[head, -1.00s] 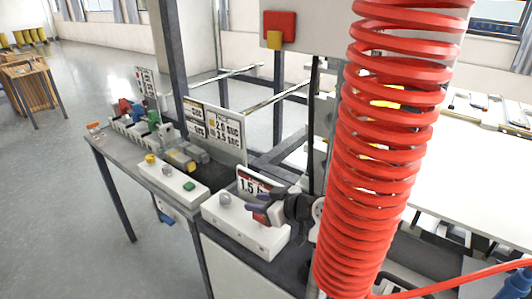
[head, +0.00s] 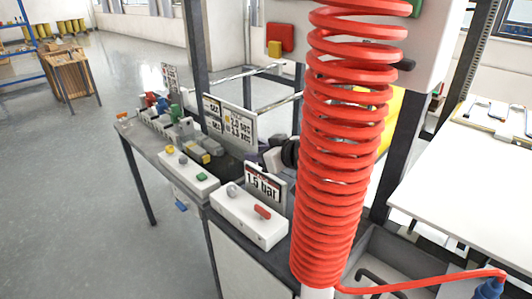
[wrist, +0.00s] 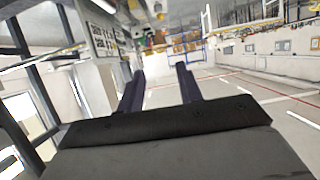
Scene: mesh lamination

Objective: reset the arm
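My gripper (head: 272,158) shows in the head view just above and behind the "1.5 bar" sign (head: 264,186), with the wrist behind it partly hidden by the red coiled hose (head: 340,150). In the wrist view my gripper (wrist: 160,70) has its two dark fingers apart with nothing between them. It is clear of the white control box (head: 245,222), which carries a red button (head: 262,212) and a grey knob (head: 232,190).
A dark frame post (head: 197,50) rises nearby. A white table (head: 460,190) is at right.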

